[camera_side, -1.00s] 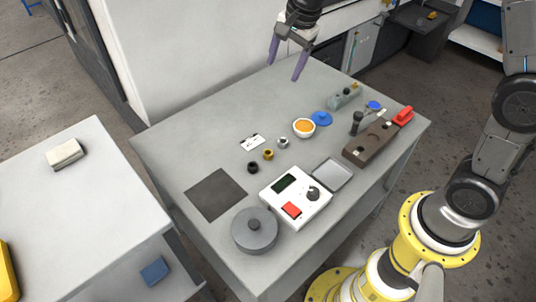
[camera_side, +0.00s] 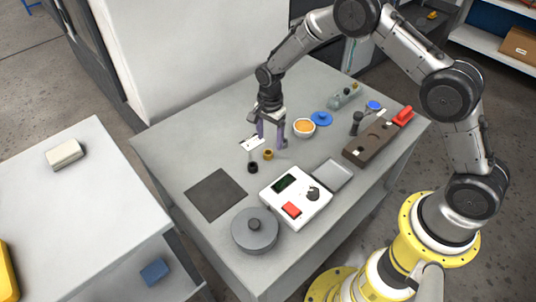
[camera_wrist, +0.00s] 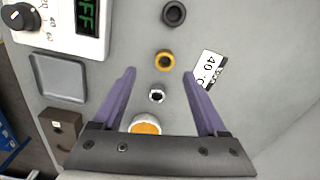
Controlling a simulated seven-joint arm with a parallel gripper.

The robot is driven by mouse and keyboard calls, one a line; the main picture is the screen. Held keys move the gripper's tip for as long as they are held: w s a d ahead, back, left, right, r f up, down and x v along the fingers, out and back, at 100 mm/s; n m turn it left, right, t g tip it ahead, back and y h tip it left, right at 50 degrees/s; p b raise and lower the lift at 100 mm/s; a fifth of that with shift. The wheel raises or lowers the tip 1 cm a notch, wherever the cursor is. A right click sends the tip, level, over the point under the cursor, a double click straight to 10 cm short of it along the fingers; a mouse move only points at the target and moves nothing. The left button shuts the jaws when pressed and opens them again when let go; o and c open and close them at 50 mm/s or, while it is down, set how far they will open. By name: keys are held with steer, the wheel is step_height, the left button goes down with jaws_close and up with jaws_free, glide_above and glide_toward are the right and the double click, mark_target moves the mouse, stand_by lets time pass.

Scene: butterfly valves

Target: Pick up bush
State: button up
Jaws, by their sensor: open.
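Three small ring-shaped bushes lie in a row on the grey table. The black one (camera_side: 252,168) is nearest the white device and also shows in the wrist view (camera_wrist: 174,13). The brass one (camera_side: 268,155) is in the middle and shows in the wrist view (camera_wrist: 165,60). The silver one (camera_wrist: 157,95) shows in the wrist view between my finger lines; in the side view my gripper hides it. My gripper (camera_side: 271,144) points down with its purple fingers apart and nothing between them, by the silver and brass bushes. Its fingers also show in the wrist view (camera_wrist: 158,72).
A white card (camera_side: 250,144) lies left of the fingers and a bowl with orange content (camera_side: 303,128) right. A white device (camera_side: 296,196), grey tray (camera_side: 333,173), lidded round pot (camera_side: 254,231) and brown block (camera_side: 369,145) stand nearby. The dark mat (camera_side: 215,194) is bare.

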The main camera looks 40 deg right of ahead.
mark_target(268, 150)
steer(key=shift+w+f, duration=0.2)
steer(key=shift+f, duration=1.4)
steer(key=shift+w+f, duration=0.2)
steer(key=shift+f, duration=1.4)
jaws_close()
